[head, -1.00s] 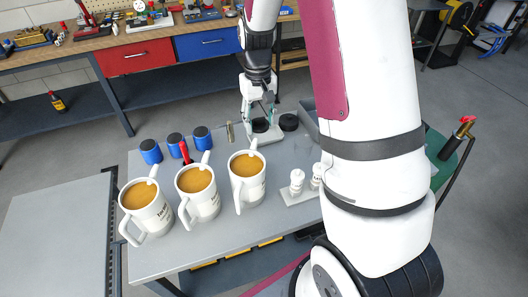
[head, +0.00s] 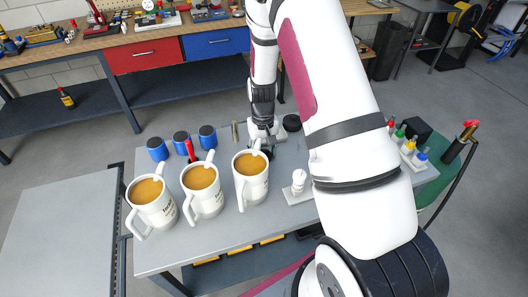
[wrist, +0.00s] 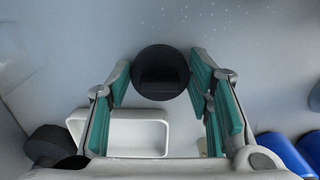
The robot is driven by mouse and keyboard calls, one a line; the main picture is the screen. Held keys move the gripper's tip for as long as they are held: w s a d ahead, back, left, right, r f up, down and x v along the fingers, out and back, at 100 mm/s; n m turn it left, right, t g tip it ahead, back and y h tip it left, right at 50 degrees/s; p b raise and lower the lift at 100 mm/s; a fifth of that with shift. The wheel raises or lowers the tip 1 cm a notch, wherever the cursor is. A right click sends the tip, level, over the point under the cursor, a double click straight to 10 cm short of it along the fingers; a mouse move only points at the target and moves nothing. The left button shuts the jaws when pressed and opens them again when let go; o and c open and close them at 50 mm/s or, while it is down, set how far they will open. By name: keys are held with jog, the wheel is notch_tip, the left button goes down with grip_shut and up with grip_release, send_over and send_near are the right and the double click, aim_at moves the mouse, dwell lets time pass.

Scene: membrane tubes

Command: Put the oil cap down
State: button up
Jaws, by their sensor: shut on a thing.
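The oil cap, which I take to be the round black piece (wrist: 160,72), sits between the green pads of my gripper (wrist: 160,82) in the wrist view. The pads are spread about its width and hold it from left and right. In the head view my gripper (head: 264,138) is low over the grey table, behind the right-hand mug. The held cap is mostly hidden there by the gripper and mug. I cannot tell whether it touches the table. A second black round piece (head: 292,122) stands just right of the gripper, and also shows in the wrist view (wrist: 45,145).
Three coffee-filled mugs (head: 252,188) stand along the near side of the grey table (head: 230,235). Blue-sided jars (head: 182,143) stand left of the gripper. A white bottle (head: 298,182) stands on a pale base. A white tray-like shape (wrist: 135,117) lies beneath the gripper.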

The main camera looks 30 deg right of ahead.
jog(key=shift+f, duration=0.15)
jog(key=o, duration=0.9)
